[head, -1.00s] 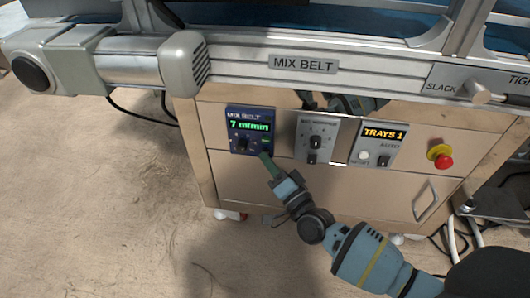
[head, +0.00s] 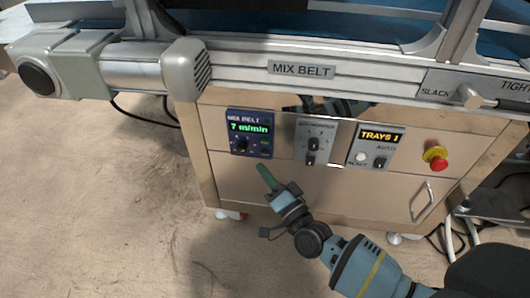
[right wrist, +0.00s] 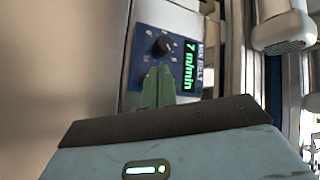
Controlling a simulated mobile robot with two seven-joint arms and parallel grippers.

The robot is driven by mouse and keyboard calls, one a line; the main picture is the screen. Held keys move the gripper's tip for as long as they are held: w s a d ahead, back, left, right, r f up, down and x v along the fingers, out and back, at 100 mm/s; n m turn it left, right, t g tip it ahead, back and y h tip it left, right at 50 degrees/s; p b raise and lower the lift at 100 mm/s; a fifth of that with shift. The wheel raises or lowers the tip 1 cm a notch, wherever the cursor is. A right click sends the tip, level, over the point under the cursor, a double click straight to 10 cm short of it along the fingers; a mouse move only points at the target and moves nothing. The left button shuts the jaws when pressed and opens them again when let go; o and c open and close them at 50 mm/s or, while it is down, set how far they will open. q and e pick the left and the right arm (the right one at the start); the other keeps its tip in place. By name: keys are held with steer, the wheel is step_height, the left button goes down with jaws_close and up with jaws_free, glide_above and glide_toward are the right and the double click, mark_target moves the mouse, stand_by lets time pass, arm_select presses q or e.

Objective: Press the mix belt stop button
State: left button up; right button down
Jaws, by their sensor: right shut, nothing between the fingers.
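The blue mix belt panel (head: 234,151) is on the left of the cabinet front, with a lit display (head: 249,128) reading 7 m/min and a dark knob (head: 240,145). The small controls at its lower right are too small to tell apart. My right gripper (head: 263,170) is shut and empty, its green fingers pointing up at the panel from just below its lower right. In the right wrist view the fingers (right wrist: 158,88) cover part of the panel (right wrist: 146,38); the knob (right wrist: 163,45) and display (right wrist: 190,66) show beyond them. My left gripper is not in view.
Right of the panel are a grey panel (head: 327,131) with knobs, a TRAYS panel (head: 366,150) with a white button, and a red emergency button (head: 439,164) on yellow. The metal belt frame (head: 230,75) overhangs the cabinet (head: 330,185).

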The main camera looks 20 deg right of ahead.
steer(key=s+a, duration=0.1)
steer(key=s+a+p, duration=0.1)
steer(key=s, duration=0.1)
steer(key=shift+s, duration=0.1)
stand_by(0.8)
